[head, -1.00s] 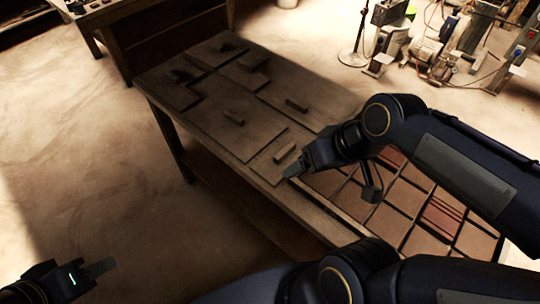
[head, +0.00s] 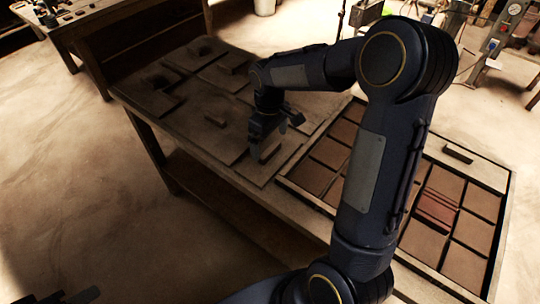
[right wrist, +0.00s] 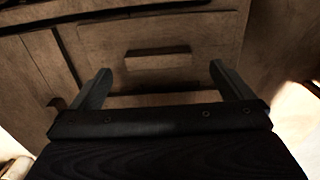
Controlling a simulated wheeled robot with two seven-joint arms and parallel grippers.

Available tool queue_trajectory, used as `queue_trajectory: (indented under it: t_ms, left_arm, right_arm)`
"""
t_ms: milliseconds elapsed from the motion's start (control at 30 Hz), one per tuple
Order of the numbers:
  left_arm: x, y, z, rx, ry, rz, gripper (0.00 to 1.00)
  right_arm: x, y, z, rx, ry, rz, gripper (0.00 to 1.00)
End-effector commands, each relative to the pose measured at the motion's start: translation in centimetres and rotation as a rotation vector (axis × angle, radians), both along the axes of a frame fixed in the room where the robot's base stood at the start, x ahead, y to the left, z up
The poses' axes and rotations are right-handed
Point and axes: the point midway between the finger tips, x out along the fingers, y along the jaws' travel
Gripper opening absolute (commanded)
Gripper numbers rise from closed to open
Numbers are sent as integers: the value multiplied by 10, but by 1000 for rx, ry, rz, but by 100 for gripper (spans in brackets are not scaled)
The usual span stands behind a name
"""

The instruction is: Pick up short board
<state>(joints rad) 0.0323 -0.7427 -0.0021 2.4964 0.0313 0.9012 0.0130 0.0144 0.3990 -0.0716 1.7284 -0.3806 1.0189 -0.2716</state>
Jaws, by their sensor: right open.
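Several flat brown boards, each with a small raised block, lie on the wooden table (head: 150,113). My right gripper (head: 267,140) is over the near boards, pointing down, open and empty. One raised block (head: 270,152) shows just beside its fingers. In the right wrist view, a block (right wrist: 158,58) on a flat board (right wrist: 205,38) lies ahead of the spread fingers (right wrist: 160,72), apart from them. Which board is the short one I cannot tell for sure. My left gripper (head: 75,298) is cut off at the bottom left; its jaws cannot be judged.
A divided tray (head: 508,215) of brown and reddish tiles fills the right of the table, partly hidden by my right arm. A dark bar (head: 457,154) lies on it. Another table (head: 75,20) stands at the back left. Open floor lies at left.

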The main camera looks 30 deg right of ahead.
Motion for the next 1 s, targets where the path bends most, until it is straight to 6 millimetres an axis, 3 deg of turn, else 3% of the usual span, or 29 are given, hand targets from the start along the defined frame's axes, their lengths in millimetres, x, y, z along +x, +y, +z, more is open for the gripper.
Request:
queue_trajectory:
  t_ms: [200,500,900,1000]
  left_arm:
    - [0,0,1,0,0,0,36]
    - [0,0,1,0,0,0,36]
    - [0,0,1,0,0,0,36]
    - [0,0,1,0,0,0,36]
  right_arm:
    - [0,-2,-32,1,4,-1,100]
    - [1,-2,-37,1,0,-1,100]
    - [1,-2,-36,1,0,-1,50]
    - [1,-2,-36,0,0,-1,49]
